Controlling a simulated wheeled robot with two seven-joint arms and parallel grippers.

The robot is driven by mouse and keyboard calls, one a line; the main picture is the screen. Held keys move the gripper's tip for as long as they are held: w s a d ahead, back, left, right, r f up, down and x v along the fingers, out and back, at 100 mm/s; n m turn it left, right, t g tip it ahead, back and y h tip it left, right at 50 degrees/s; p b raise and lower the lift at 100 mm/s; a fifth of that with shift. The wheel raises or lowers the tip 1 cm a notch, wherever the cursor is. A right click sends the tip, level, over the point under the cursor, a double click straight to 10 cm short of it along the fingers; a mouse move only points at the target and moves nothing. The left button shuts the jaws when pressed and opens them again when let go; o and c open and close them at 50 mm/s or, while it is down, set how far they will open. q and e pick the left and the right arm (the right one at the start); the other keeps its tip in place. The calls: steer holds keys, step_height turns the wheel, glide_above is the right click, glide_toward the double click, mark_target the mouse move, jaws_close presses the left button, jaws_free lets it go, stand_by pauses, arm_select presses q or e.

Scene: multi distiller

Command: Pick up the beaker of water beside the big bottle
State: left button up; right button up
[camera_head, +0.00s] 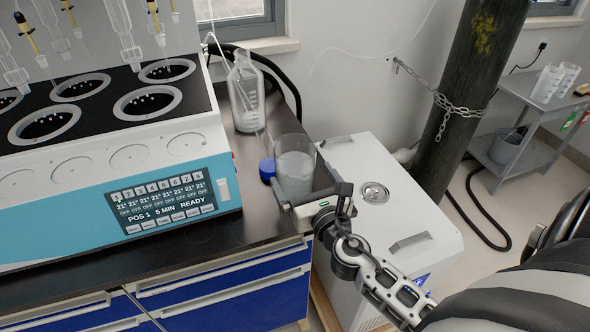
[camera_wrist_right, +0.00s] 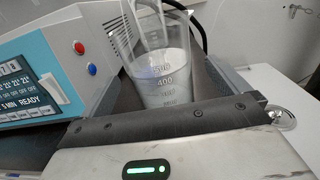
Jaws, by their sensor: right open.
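The beaker of water (camera_head: 294,172) is clear glass with cloudy contents and stands upright near the right end of the dark bench top. It also shows in the right wrist view (camera_wrist_right: 163,82), with its volume marks facing the camera. The big bottle (camera_head: 245,92) is clear and stands behind it, to the left. My right gripper (camera_head: 300,190) is open, low on the beaker, with one finger on each side of it. I cannot tell whether the fingers touch the glass. My left gripper is not in view.
A blue cap (camera_head: 267,169) lies just left of the beaker. The blue and white distiller (camera_head: 120,150) fills the bench to the left. A white cabinet (camera_head: 390,225) stands to the right, below the bench top. A dark gas cylinder (camera_head: 468,90) is chained behind it.

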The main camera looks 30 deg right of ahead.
mark_target(288, 153)
steer(key=x, duration=0.4)
steer(key=shift+a+f, duration=0.1)
steer(key=shift+w, duration=0.5)
steer(key=c, duration=1.3)
steer(key=shift+c, duration=0.8)
steer(key=shift+p, duration=0.3)
